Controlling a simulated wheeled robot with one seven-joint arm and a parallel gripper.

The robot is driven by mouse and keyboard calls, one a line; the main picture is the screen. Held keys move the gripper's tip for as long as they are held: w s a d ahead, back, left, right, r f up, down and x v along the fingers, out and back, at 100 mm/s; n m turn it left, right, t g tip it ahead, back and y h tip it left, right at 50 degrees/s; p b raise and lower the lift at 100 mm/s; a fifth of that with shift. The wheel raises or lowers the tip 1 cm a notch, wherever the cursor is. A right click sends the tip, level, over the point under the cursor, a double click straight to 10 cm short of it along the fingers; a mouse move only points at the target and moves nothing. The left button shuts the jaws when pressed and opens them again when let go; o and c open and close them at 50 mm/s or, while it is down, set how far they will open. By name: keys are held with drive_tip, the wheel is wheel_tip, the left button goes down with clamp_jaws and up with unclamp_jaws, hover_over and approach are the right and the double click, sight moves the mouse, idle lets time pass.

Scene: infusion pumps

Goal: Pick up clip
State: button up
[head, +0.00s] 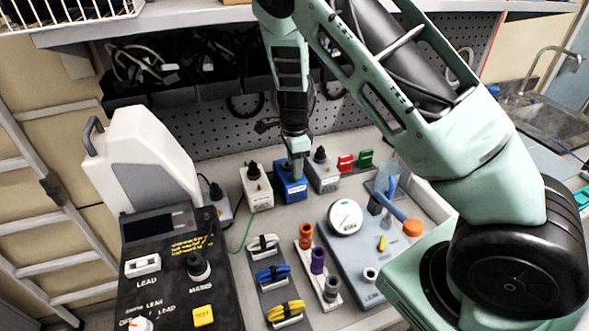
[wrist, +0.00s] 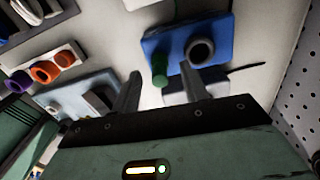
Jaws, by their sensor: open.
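No single thing is clearly marked as the clip. A small red piece (head: 345,163) and a small green piece (head: 366,158), both clip-like, stand at the back of the bench, right of my gripper in the head view. My gripper (wrist: 158,82) is open. It is above the blue box (head: 290,188), which also shows in the wrist view (wrist: 218,24). A green peg (wrist: 160,68) and a dark ring (wrist: 200,50) on the box appear beyond the fingertips. No held object shows between the fingers. My wrist partly hides the box in the head view.
Grey-white boxes (head: 256,188) and (head: 323,174) flank the blue box. Looped leads (head: 272,274) lie in front, beside a rack of coloured rings (head: 318,262). A black test unit (head: 160,270) stands left. A pegboard (head: 205,132) rises behind.

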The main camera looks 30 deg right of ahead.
drive_tip(key=shift+f, duration=1.05)
clamp_jaws()
drive_tip(key=shift+r, duration=0.15)
